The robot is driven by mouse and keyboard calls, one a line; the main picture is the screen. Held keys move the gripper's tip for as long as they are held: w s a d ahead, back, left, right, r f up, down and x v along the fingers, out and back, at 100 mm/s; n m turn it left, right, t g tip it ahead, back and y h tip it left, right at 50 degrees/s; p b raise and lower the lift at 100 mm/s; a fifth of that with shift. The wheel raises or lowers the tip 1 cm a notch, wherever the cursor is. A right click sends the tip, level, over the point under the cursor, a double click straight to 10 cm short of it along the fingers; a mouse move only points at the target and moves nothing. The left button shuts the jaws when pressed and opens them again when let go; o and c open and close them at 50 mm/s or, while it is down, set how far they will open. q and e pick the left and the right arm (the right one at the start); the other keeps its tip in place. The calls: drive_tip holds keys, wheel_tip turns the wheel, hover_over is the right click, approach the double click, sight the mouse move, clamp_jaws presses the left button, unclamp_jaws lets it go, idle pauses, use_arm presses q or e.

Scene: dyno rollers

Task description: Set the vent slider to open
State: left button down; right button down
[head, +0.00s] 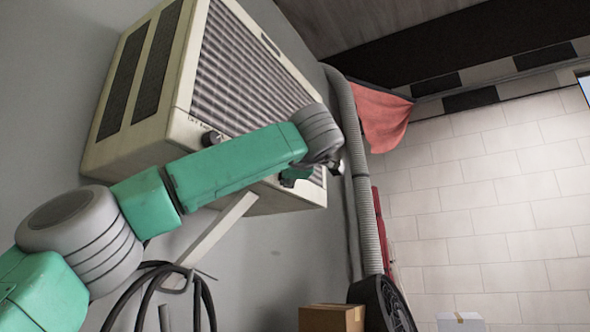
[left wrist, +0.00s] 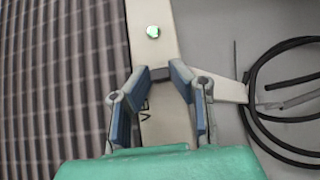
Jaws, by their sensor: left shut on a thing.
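The cream air-conditioning unit (head: 140,145) is mounted on the grey wall, with a slatted front grille. My left arm reaches across its lower front, and my left gripper (head: 298,174) is at the lower right of its front, partly hidden by my wrist. In the left wrist view the fingers of my left gripper (left wrist: 159,74) close in on the small dark vent slider (left wrist: 159,74) on the cream panel strip. The slider's setting cannot be read; a small arrow-like mark (left wrist: 145,113) shows between the fingers. My right gripper is out of view.
A dark knob (head: 212,138) is on the unit's lower front, and a round greenish spot (left wrist: 153,31) is on the strip. A bracket (head: 222,226), hanging black cables (head: 206,300) and a grey hose (head: 366,215) are close by. A cardboard box (head: 331,318) is below.

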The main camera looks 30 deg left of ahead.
use_arm(q)
drive_tip(key=shift+w+a+f, duration=0.1)
drive_tip(key=c, duration=1.4)
unclamp_jaws()
drive_tip(key=shift+w, duration=0.1)
drive_tip(key=shift+c, duration=0.2)
drive_tip(key=v, duration=1.1)
drive_tip(key=shift+d+f, duration=0.15)
drive_tip(key=shift+d, duration=0.45)
drive_tip(key=shift+w+a, duration=0.1)
drive_tip(key=shift+a, duration=0.05)
